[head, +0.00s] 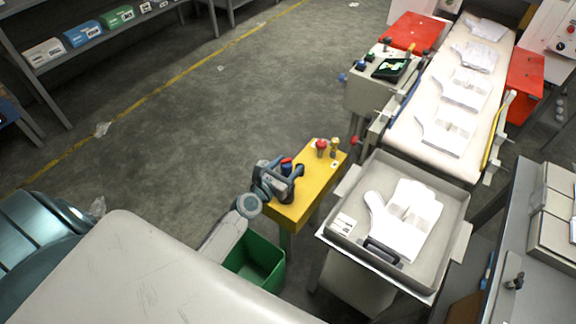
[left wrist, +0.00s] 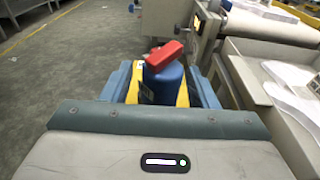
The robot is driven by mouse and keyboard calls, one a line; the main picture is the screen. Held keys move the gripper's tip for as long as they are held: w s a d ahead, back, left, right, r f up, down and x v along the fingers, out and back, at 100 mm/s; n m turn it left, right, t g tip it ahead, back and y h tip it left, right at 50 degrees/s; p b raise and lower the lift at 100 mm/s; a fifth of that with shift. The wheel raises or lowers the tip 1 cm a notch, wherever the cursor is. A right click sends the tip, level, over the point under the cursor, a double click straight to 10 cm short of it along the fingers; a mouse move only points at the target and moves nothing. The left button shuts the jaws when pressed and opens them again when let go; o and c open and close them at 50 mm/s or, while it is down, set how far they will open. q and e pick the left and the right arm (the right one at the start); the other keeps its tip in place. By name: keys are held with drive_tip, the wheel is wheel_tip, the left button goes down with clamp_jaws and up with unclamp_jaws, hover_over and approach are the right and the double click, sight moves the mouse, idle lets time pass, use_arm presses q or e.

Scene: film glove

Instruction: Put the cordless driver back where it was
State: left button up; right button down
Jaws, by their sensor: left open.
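A blue upright body with a red block on top, which looks like the cordless driver (head: 287,163), stands at the near left part of a narrow yellow stand (head: 313,187). In the left wrist view the driver (left wrist: 165,80) is between my two blue-grey fingers, its red block tilted across the top. My left gripper (head: 282,178) is open around it, and its fingers hide the driver's lower part. I cannot tell whether either finger touches it. My right gripper is not in view.
A red-topped item (head: 321,147) and a small yellow-orange item (head: 334,147) stand at the stand's far end. Right of it is a grey tray (head: 341,222) with white gloves. A green bin (head: 262,262) is below. A conveyor (head: 440,135) carries gloves behind.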

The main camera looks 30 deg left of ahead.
use_arm(q)
drive_tip(key=s+a+r, duration=0.1)
drive_tip(key=s, duration=1)
drive_tip(key=shift+s+a+r, duration=0.15)
drive_tip(key=shift+a+r, duration=0.1)
drive_tip(key=shift+c, duration=0.2)
idle(0.7)
